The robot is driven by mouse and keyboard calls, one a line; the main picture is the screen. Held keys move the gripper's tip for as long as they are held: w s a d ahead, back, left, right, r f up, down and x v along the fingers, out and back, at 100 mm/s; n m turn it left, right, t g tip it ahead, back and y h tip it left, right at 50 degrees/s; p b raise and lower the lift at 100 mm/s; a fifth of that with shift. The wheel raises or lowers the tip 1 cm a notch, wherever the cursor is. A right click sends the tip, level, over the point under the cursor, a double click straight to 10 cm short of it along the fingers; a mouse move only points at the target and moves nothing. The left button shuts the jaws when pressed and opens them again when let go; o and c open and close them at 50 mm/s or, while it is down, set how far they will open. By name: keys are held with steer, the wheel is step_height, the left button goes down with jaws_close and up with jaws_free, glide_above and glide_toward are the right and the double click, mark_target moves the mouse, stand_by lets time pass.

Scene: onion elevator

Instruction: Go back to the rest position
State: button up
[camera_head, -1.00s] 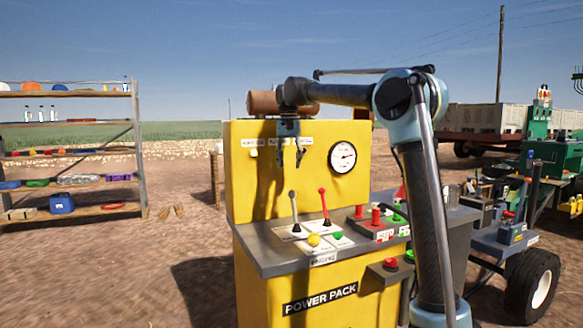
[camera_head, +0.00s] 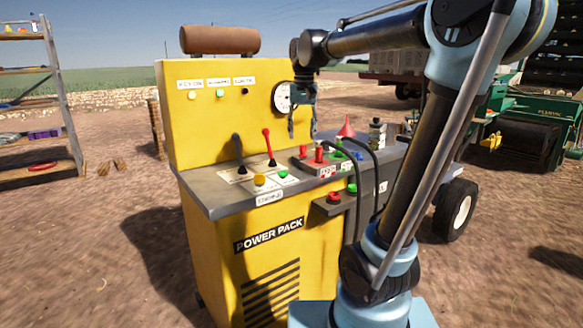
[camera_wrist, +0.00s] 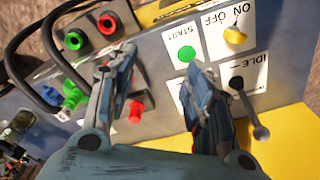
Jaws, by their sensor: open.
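My gripper (camera_head: 302,132) hangs from my arm in front of the gauge on the yellow power pack (camera_head: 222,150). Its fingers point down over the grey control shelf. In the wrist view my gripper (camera_wrist: 165,90) is open and empty, with two fingers spread apart above the panel. A green button (camera_wrist: 186,54), a yellow button (camera_wrist: 234,36) and a grey lever (camera_wrist: 248,105) show around the right finger. I see no contact between the fingers and the panel.
A red lever (camera_head: 268,145) stands on the shelf, with red and green couplings (camera_head: 319,154) and dark hoses (camera_head: 362,150) to its right. A shelf rack (camera_head: 55,95) stands at far left. A wheeled green machine (camera_head: 530,125) is at right. Dirt ground at left is mostly clear.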

steer(key=s+d+f, duration=0.7)
steer(key=s+f, duration=0.4)
steer(key=f, duration=0.2)
steer(key=s+d+f+t, duration=0.1)
steer(key=s+d+f, duration=0.7)
steer(key=s+f, duration=0.4)
steer(key=shift+d+f, duration=0.3)
steer(key=shift+f, duration=0.55)
steer(key=shift+s, duration=0.1)
steer(key=shift+w+f, duration=0.2)
steer(key=shift+w, duration=0.2)
